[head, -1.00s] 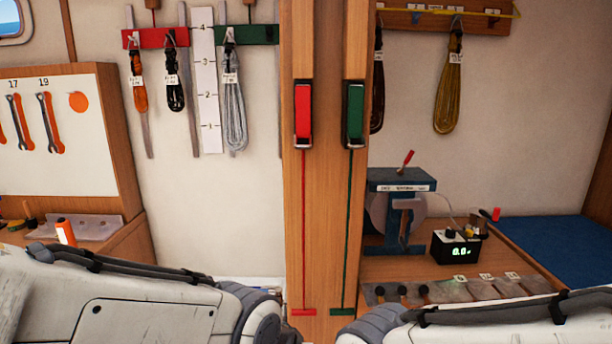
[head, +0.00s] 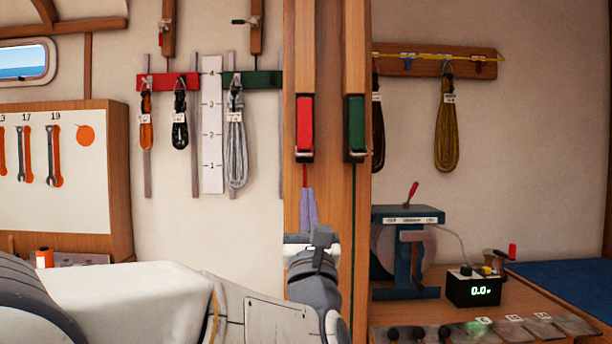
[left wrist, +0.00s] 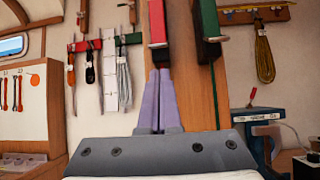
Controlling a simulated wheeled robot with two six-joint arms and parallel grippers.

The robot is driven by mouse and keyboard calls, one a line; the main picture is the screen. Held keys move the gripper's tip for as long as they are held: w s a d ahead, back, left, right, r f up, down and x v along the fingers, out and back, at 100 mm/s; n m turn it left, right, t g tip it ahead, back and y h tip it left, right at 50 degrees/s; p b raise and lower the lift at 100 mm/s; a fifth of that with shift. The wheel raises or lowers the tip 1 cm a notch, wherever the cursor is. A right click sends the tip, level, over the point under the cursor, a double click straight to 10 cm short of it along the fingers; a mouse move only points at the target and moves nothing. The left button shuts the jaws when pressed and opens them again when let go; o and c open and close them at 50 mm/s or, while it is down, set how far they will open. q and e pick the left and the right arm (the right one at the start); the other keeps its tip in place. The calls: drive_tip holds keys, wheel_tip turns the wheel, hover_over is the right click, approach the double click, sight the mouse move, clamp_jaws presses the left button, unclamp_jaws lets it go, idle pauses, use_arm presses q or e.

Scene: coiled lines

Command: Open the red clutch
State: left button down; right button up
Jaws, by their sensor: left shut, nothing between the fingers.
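The red clutch (head: 305,125) is a red lever in a dark frame, high on the wooden post (head: 329,190), with a metal piece at its lower end. A red line runs down from it. My left gripper (head: 309,192) is shut and empty, its purple fingers pointing up just below the red clutch, with a small gap in the head view. In the left wrist view the fingers (left wrist: 160,75) stand upright and the red clutch (left wrist: 157,20) is right above their tips; whether they touch I cannot tell. My right gripper is not in view.
A green clutch (head: 355,125) sits close to the right on the same post. Coiled lines hang from a red rail (head: 168,82) and a green rail (head: 262,79) at left. A blue device (head: 408,215) and a black display box (head: 473,290) stand on the bench at right.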

use_arm(q)
drive_tip(key=shift+w+r, duration=0.1)
drive_tip(key=p+x, duration=0.3)
drive_tip(key=x, duration=0.6)
drive_tip(key=shift+w+r+p, duration=0.2)
drive_tip(key=shift+w+p, duration=0.1)
drive_tip(key=shift+w, duration=0.05)
